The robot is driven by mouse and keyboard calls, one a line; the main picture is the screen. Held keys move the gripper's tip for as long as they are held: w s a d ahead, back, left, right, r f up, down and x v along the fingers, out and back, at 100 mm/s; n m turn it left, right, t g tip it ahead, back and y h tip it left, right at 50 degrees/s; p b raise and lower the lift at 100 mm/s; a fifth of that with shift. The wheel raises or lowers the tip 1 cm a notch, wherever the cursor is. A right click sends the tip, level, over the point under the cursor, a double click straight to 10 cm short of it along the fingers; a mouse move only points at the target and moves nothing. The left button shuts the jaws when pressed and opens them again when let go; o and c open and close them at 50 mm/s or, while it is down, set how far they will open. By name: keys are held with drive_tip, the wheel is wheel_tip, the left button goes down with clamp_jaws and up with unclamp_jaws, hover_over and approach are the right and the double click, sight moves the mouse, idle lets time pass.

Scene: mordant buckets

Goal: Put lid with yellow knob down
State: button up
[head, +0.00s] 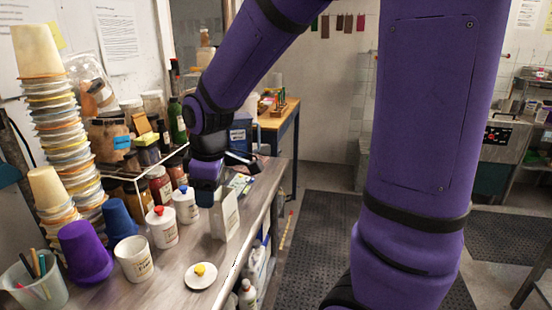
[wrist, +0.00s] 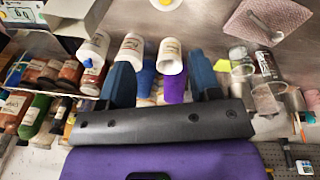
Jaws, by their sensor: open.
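The white lid with the yellow knob (head: 201,275) lies knob up on the counter, near its front edge. It also shows partly cut off at the top of the wrist view (wrist: 166,3). An uncovered white labelled pot (head: 136,262) stands left of it. My gripper (wrist: 160,65) is open, with its two blue fingers apart and no lid between them. In the head view it is above the counter, behind the lid and apart from it; its fingertips are hard to make out there.
White pots with a red-knobbed lid (head: 161,228) and a blue-knobbed lid (head: 186,206) stand behind the open pot. Purple (head: 85,254) and blue (head: 118,220) buckets, tall stacked tubs (head: 55,120) and a pen cup (head: 38,284) crowd the left. A white box (head: 224,216) stands near the front edge.

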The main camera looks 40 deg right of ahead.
drive_tip(key=s+d+r+m+t, duration=0.1)
drive_tip(key=s+d+r+m, duration=0.1)
drive_tip(key=s+r+m, duration=0.3)
drive_tip(key=s+d+r+m+t, duration=0.1)
drive_tip(key=s+r+m, duration=0.3)
drive_tip(key=s, duration=0.9)
wheel_tip(320, 180, up, 3)
drive_tip(key=shift+d+r+m+t, duration=0.1)
drive_tip(key=shift+d+m+t, duration=0.3)
drive_tip(key=shift+t, duration=0.2)
